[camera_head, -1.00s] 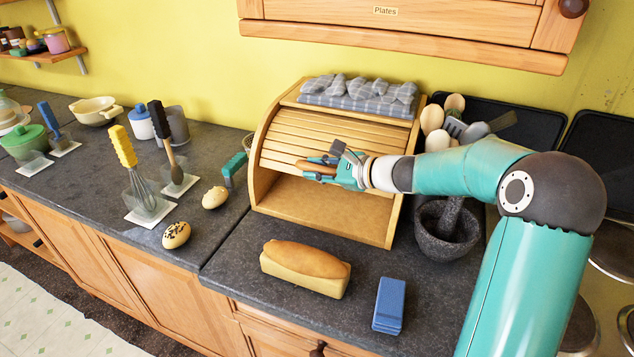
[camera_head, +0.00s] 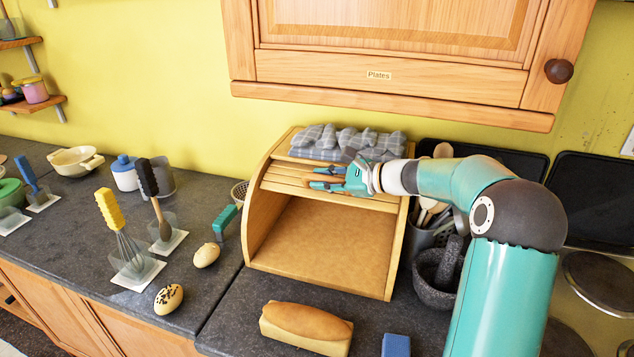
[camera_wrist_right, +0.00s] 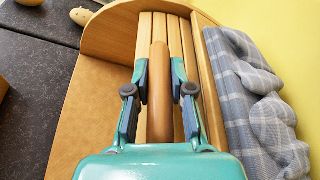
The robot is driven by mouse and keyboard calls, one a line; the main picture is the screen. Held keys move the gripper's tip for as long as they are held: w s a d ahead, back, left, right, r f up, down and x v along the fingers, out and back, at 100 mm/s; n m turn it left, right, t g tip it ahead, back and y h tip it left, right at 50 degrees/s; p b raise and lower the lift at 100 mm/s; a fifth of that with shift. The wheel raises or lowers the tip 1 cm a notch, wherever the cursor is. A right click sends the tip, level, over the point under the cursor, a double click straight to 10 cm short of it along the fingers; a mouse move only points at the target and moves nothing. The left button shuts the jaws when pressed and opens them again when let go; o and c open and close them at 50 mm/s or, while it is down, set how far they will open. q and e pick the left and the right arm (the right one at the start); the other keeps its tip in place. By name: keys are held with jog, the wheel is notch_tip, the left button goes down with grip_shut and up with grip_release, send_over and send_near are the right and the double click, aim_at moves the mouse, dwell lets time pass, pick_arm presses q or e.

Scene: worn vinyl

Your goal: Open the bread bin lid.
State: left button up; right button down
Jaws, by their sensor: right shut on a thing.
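The wooden bread bin (camera_head: 262,218) stands on the dark counter against the yellow wall. Its slatted roll lid (camera_head: 290,174) is rolled up near the top, and the front is wide open with an empty wooden floor. My right gripper (camera_head: 325,180) is at the lid's lower edge. In the right wrist view its two fingers are shut on the round wooden handle (camera_wrist_right: 160,90) that runs between them, with the slats (camera_wrist_right: 188,50) behind. My left gripper is not in view.
A loaf (camera_head: 306,326) and a blue block (camera_head: 396,345) lie in front of the bin. A folded checked cloth (camera_head: 340,142) lies on top. A mortar (camera_head: 437,275) and utensil pot stand right. A cabinet (camera_head: 390,60) hangs above.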

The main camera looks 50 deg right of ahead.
jog(key=shift+d+f, duration=0.1)
jog(key=c, duration=1)
grip_release()
jog(key=v, duration=1.2)
